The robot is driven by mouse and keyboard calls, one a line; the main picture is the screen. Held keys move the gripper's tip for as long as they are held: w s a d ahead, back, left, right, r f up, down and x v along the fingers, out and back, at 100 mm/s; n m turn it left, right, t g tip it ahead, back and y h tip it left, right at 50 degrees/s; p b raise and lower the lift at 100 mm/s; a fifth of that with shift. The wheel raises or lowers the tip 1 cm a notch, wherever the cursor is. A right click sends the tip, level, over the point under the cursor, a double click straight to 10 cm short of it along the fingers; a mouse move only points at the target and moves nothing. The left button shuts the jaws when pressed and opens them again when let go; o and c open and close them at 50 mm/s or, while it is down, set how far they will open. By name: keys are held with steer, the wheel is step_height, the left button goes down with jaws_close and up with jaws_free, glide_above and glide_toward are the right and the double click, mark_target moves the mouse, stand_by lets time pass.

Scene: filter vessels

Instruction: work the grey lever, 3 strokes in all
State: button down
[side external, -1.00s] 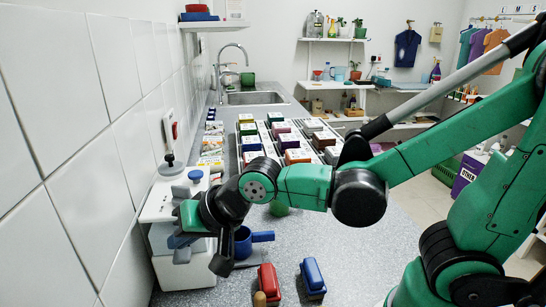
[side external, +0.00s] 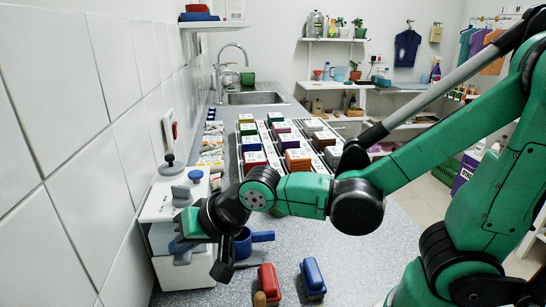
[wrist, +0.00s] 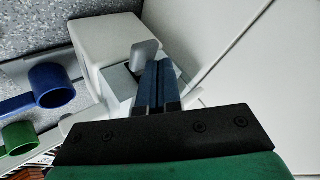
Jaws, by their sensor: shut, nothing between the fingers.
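The white machine (side external: 178,208) stands against the tiled wall at the left. Its grey lever (wrist: 145,54) shows in the wrist view, sticking out from the machine's front, just beyond my fingertips. In the side view, the lever is mostly hidden by my gripper (side external: 180,246). My gripper is shut and empty, its dark blue fingers (wrist: 157,85) held together close to the lever. I cannot tell whether they touch it.
A blue handled cup (side external: 246,242) stands right beside the machine; a green cup (wrist: 18,136) is near it in the wrist view. Racks of boxes (side external: 290,145) stand behind.

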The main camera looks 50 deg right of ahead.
mark_target(187, 257)
steer(key=shift+f, duration=0.55)
stand_by(0.4)
steer(key=shift+r, duration=1.3)
steer(key=shift+r, duration=2.5)
stand_by(0.3)
step_height(187, 257, up, 4)
steer(key=shift+f, duration=0.1)
stand_by(0.3)
